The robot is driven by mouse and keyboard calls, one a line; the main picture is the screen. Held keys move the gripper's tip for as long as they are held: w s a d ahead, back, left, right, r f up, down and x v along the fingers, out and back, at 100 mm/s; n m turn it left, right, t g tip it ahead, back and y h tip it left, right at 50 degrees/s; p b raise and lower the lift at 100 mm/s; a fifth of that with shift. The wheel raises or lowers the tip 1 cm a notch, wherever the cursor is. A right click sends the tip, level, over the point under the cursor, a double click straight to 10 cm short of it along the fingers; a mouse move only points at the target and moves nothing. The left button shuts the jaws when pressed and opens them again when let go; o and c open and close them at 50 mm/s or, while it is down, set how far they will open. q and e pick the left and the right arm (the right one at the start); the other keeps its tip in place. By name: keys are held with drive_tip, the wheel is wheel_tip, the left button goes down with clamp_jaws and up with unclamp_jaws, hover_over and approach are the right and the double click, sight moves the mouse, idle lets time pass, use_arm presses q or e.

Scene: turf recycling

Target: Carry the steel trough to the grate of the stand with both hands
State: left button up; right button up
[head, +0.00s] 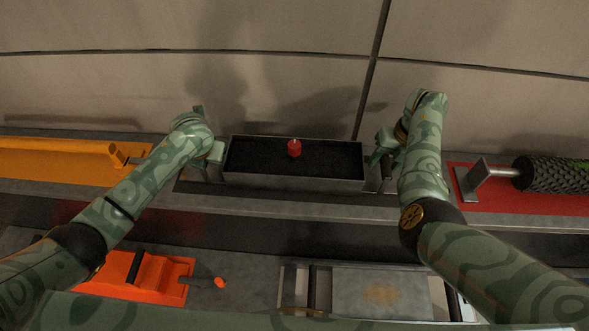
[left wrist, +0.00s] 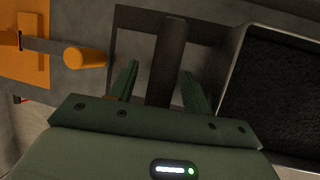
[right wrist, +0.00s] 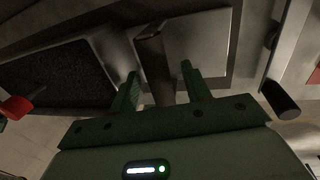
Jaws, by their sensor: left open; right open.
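The steel trough (head: 295,184) stands on the back bench in the head view, filled with dark granular material, with a small red object (head: 294,148) on top. My left gripper (head: 214,156) is at its left end, and my right gripper (head: 378,158) is at its right end. In the left wrist view, a dark handle bar (left wrist: 169,45) lies between the open fingers (left wrist: 160,68). In the right wrist view, a dark handle (right wrist: 153,58) lies between the open fingers (right wrist: 159,68). Whether the fingers touch the handles cannot be told. I cannot clearly identify the grate.
A framed metal unit with a stained plate (head: 380,292) is at the front. A yellow item (head: 60,158) is at the back left. A black textured roller (head: 550,174) on a red mat (head: 500,198) is at the right.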

use_arm(q)
drive_tip(key=shift+w+a+f, duration=0.1)
drive_tip(key=shift+w+f, duration=0.05)
drive_tip(key=shift+f, duration=0.15)
use_arm(e)
drive_tip(key=shift+a+f, duration=0.1)
drive_tip(key=shift+f, duration=0.25)
use_arm(q)
clamp_jaws()
use_arm(e)
clamp_jaws()
use_arm(q)
drive_tip(key=shift+r, duration=0.1)
use_arm(e)
drive_tip(key=shift+r, duration=0.1)
idle(0.6)
